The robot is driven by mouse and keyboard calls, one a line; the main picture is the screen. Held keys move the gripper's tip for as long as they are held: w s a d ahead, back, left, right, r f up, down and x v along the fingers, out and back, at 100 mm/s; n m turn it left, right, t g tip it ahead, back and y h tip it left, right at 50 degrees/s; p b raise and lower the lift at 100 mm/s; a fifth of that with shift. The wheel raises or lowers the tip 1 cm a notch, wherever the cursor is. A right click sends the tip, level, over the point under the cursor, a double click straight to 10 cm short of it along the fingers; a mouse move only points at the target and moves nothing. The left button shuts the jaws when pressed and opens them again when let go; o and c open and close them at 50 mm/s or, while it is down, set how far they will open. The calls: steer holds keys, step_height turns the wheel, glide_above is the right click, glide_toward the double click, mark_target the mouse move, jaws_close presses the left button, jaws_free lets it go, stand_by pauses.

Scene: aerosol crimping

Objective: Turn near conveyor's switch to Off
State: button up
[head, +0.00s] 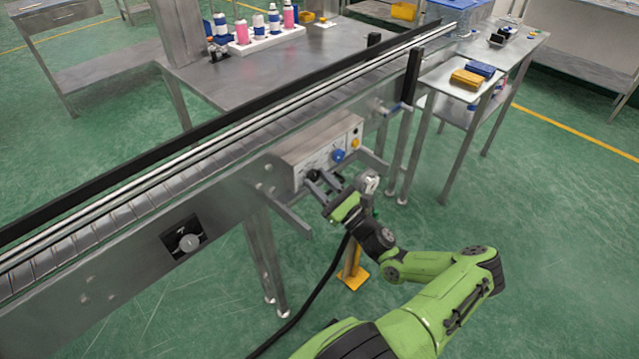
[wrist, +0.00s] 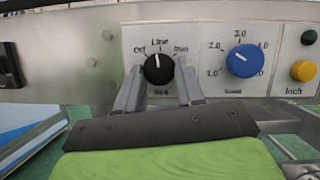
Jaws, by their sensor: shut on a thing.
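The near conveyor's switch is a black round knob (wrist: 159,69) on the light control panel (wrist: 205,55), with Off at its left, Line above and a third label at its right. Its white mark points almost straight up, slightly left, close to Line. My gripper (wrist: 160,86) has one finger on each side of the knob and is shut on it. In the head view my gripper (head: 321,190) reaches the left part of the panel (head: 305,161), and the knob is partly hidden there.
A blue speed knob (wrist: 243,61) sits right of the switch, with a yellow Inch button (wrist: 303,70) farther right. The conveyor (head: 130,180) runs diagonally above. Metal bars (head: 290,216) jut out beside the panel. A yellow-footed post (head: 353,277) stands below my wrist.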

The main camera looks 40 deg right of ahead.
steer(key=n+y, duration=0.1)
steer(key=n, duration=0.2)
steer(key=n+g+y, duration=0.1)
steer(key=n+y, duration=0.1)
steer(key=n, duration=0.1)
steer(key=shift+d, duration=0.2)
steer(key=shift+d+r+n+g+y, duration=0.1)
steer(key=shift+n+g+y, duration=0.35)
steer(key=shift+n, duration=0.85)
steer(key=shift+d+r+n+g+y, duration=0.1)
steer(key=shift+n+g+y, duration=0.35)
steer(key=shift+n, duration=0.85)
steer(key=shift+f+n, duration=0.1)
steer(key=shift+n, duration=0.2)
steer(key=o, duration=1)
steer(key=shift+o, duration=0.2)
steer(key=v, duration=1.5)
steer(key=shift+s, duration=0.35)
steer(key=shift+w, duration=0.1)
